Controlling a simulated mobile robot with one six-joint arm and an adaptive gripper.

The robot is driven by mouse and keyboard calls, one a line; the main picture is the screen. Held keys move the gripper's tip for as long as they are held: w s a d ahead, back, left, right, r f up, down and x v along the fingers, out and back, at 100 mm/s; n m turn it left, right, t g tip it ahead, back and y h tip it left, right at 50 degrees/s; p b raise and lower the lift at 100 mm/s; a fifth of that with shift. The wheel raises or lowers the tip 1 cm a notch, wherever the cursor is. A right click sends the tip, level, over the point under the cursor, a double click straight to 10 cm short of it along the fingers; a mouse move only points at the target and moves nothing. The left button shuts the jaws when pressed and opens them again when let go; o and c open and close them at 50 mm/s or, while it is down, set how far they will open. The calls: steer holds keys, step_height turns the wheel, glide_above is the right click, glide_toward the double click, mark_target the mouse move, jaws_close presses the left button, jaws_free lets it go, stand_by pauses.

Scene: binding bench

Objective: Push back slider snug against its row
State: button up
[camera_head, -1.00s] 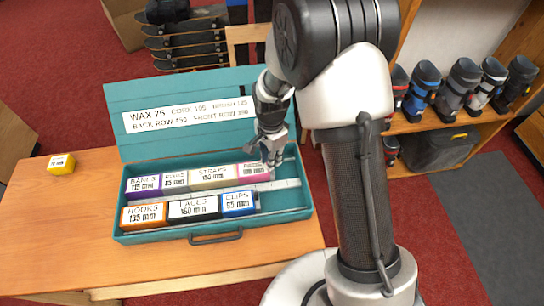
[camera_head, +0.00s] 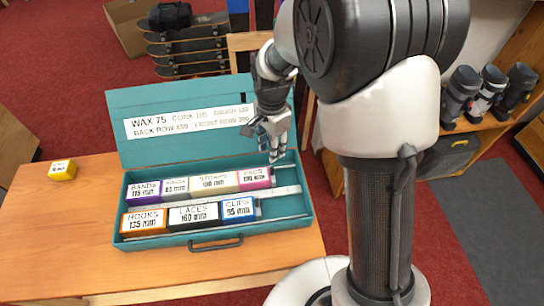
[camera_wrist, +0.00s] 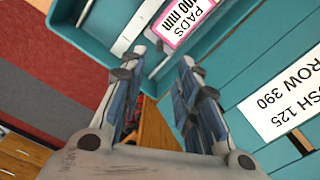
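The teal case (camera_head: 122,218) stands open on the table. The pads' label also shows in the wrist view (camera_wrist: 183,17). My gripper (camera_head: 276,157) is over the back right of the case, just right of the pads. In the wrist view its fingers (camera_wrist: 165,57) are apart with nothing seen between them.
The front row holds hooks (camera_head: 144,220), laces (camera_head: 194,215) and clips (camera_head: 238,208), with a bare rail to their right. The lettered lid (camera_head: 150,105) stands up behind my gripper. A yellow block (camera_head: 62,170) lies on the table (camera_head: 60,235) at left.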

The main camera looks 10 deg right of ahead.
steer(key=shift+r, duration=1.55)
steer(key=s+d+r+n+t, duration=0.1)
steer(key=s+d+r+n, duration=0.15)
steer(key=s+r, duration=0.3)
steer(key=s+d+r+n+t, duration=0.1)
steer(key=s+r+n, duration=0.25)
steer(key=r, duration=0.35)
steer(key=s+d+r+n+t, duration=0.1)
steer(key=s+n, duration=0.2)
steer(key=s, duration=0.4)
steer(key=s+d+r+n+t, duration=0.1)
steer(key=s+d+n, duration=0.1)
steer(key=s, duration=0.5)
steer(key=shift+r+n+t, duration=0.25)
steer(key=shift+n+t, duration=0.05)
steer(key=shift+n, duration=0.5)
steer(key=shift+a, duration=0.1)
